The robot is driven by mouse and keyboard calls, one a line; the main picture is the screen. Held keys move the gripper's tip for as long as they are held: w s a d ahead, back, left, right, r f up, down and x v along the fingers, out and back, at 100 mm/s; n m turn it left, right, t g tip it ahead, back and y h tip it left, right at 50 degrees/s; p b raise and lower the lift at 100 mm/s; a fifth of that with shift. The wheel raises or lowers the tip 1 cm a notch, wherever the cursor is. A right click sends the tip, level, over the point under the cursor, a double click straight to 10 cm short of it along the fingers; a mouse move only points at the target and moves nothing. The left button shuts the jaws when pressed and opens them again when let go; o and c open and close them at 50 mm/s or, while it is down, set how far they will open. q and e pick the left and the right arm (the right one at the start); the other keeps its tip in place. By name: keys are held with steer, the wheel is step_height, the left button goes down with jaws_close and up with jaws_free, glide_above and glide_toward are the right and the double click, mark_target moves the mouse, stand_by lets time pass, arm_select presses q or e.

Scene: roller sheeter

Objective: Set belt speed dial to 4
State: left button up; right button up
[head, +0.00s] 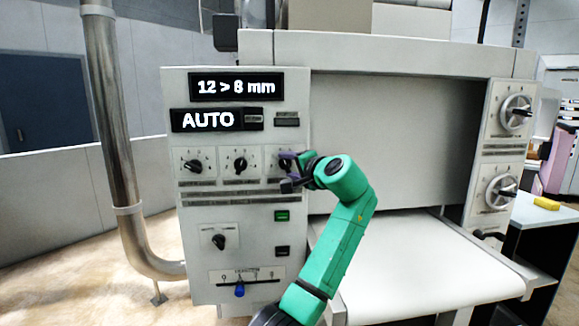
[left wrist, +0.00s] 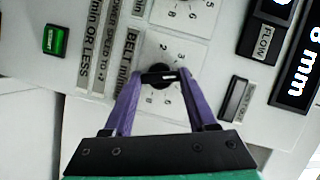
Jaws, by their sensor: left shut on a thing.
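The belt speed dial (head: 285,161) is the rightmost in the row of three small dials on the control panel. In the left wrist view it is a black knob (left wrist: 158,82) on a white numbered plate, beside sideways lettering that reads "BELT m/min". My left gripper (left wrist: 159,76), with purple fingers, is shut on this knob, one finger on each side. In the head view the left gripper (head: 289,172) and green arm partly cover the dial. The fingers hide part of the scale, and I cannot tell which number the knob points to. My right gripper is not in view.
The other two dials (head: 194,167) (head: 240,165) sit left of it. Above are the "AUTO" display (head: 207,120) and the "12 > 8 mm" display (head: 236,87). A green button (head: 282,216) is below. A white belt (head: 410,262) lies to the right.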

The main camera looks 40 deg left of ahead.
arm_select(q)
steer(key=shift+f, duration=0.1)
steer(key=o, duration=1.4)
steer(key=shift+c, duration=0.2)
steer(key=b+v, duration=0.3)
steer(key=v, duration=1.1)
steer(key=shift+s+d+b, duration=0.2)
steer(key=shift+b, duration=0.15)
